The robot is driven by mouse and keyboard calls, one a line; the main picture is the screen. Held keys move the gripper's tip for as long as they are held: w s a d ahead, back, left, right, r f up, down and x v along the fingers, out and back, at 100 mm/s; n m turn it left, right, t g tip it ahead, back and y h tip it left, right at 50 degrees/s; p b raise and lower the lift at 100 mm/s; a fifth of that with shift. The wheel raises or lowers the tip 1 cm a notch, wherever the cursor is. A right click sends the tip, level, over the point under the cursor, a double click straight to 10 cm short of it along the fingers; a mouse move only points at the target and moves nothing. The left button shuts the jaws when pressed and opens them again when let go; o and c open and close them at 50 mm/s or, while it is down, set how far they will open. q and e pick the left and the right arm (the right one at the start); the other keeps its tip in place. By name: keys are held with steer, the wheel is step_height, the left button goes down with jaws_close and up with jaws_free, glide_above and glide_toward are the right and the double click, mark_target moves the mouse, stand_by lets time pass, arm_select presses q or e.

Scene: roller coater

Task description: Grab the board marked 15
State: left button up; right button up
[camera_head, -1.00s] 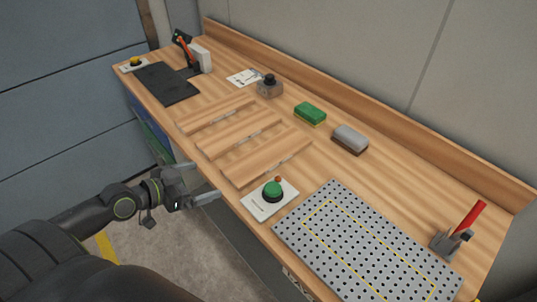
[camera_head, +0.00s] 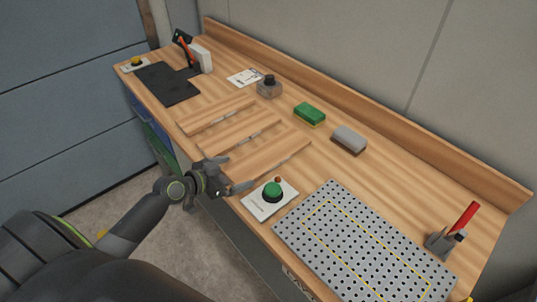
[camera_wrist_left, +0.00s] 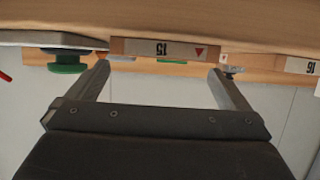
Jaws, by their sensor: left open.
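The board marked 15 (camera_wrist_left: 165,49) shows its end label upside down in the left wrist view, between my two fingers. In the head view it is the wooden board (camera_head: 270,156) closest to the green button, lying flat on the bench. My left gripper (camera_head: 236,173) is open at the bench's front edge, by the near end of this board. In the left wrist view the fingertips (camera_wrist_left: 160,72) stand on either side of the label; I cannot tell whether they touch the board. My right gripper is not in view.
The board marked 16 (camera_wrist_left: 300,66) lies beside it, with a third board (camera_head: 215,114) further left. A green button (camera_head: 272,191) on a white plate is close to the right of my gripper. A perforated metal plate (camera_head: 350,240) lies further right. A sponge (camera_head: 309,113) is behind.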

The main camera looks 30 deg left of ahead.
mark_target(248, 167)
arm_select(q)
steer(key=shift+p+x, duration=0.5)
steer(key=shift+x, duration=1.6)
steer(key=shift+a, duration=0.1)
steer(key=shift+c, duration=0.4)
steer(key=c, duration=0.9)
